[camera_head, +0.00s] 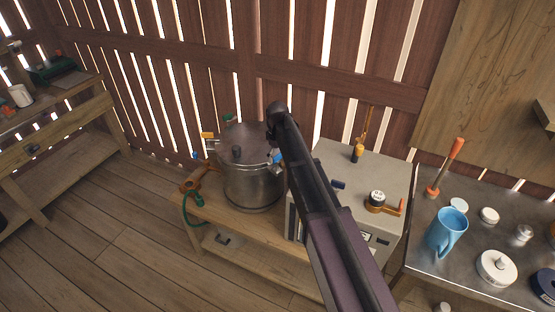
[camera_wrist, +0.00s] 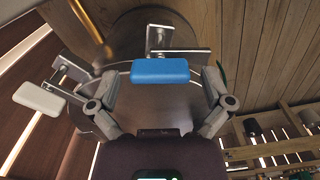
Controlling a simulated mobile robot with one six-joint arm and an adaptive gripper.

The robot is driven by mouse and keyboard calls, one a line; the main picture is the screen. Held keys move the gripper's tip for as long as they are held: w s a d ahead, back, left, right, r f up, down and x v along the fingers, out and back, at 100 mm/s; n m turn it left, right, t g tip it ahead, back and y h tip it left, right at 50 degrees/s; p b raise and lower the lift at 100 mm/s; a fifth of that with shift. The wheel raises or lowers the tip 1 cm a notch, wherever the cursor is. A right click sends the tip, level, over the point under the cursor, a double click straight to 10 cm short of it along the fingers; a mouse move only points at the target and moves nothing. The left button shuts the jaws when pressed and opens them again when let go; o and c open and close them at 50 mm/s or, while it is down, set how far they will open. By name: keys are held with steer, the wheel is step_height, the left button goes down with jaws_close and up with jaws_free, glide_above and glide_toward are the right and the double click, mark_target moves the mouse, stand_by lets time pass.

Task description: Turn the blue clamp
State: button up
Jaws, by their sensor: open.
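The blue clamp (camera_wrist: 160,71) is a rounded blue block on a metal bracket at the rim of a metal lidded pot (camera_head: 250,185). In the wrist view my gripper (camera_wrist: 160,84) is open, with one finger on either side of the blue clamp and no clear contact. A small part of the blue clamp (camera_head: 277,157) shows in the head view at the pot's right side. There my arm covers the area just right of the pot, and the fingers cannot be made out.
A white clamp (camera_wrist: 39,98) sits on the same rim, left of the blue one. Yellow (camera_head: 207,135) and green (camera_head: 228,118) clamps show in the head view. A grey box (camera_head: 335,160) stands close right of the pot. A metal table (camera_head: 420,265) holds a blue pitcher (camera_head: 447,232).

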steer(key=shift+f, duration=0.1)
stand_by(0.3)
steer(key=c, duration=1)
